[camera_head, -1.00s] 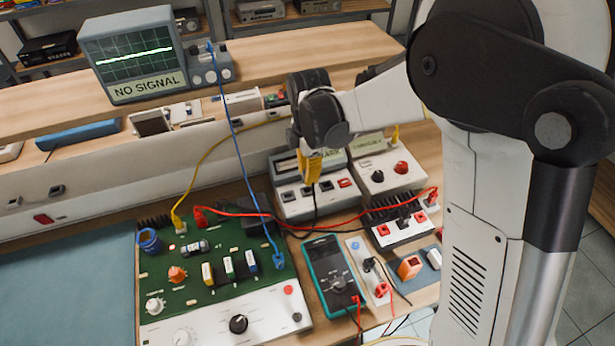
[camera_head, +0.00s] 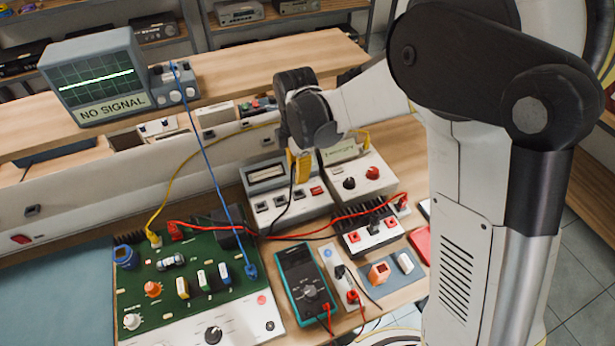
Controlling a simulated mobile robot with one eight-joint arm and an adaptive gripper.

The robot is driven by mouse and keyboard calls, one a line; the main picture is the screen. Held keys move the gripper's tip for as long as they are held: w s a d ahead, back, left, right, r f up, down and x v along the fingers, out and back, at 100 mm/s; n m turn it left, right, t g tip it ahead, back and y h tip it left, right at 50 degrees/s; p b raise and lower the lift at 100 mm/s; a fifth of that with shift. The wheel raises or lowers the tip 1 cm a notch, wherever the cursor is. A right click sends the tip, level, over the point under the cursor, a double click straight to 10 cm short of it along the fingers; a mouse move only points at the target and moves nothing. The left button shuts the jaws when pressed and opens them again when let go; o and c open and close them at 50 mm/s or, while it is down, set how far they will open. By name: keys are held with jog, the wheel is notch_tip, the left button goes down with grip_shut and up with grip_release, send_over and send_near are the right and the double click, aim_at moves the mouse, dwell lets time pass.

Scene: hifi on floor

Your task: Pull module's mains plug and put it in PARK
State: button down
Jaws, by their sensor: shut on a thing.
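I cannot read a PARK label now.
A white box with a red knob (camera_head: 352,185) stands right of the gripper. A heat-sinked supply (camera_head: 366,236), teal multimeter (camera_head: 305,285) and white socket strip (camera_head: 340,277) sit in front. Red, blue (camera_head: 215,180) and yellow leads cross the bench. The oscilloscope (camera_head: 100,78) is on the shelf.

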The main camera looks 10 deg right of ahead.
aim_at(299, 196)
jog(key=shift+w+f, duration=0.45)
jog(key=shift+w, duration=0.1)
jog(key=shift+s+a+f+b, duration=0.1)
jog(key=shift+f+b, duration=0.65)
jog(key=shift+f, duration=0.1)
jog(key=shift+f+b, duration=0.85)
jog(key=shift+f, duration=0.5)
jog(key=shift+f+b, duration=0.85)
jog(key=shift+f, duration=0.1)
jog(key=c, duration=1.4)
grip_release()
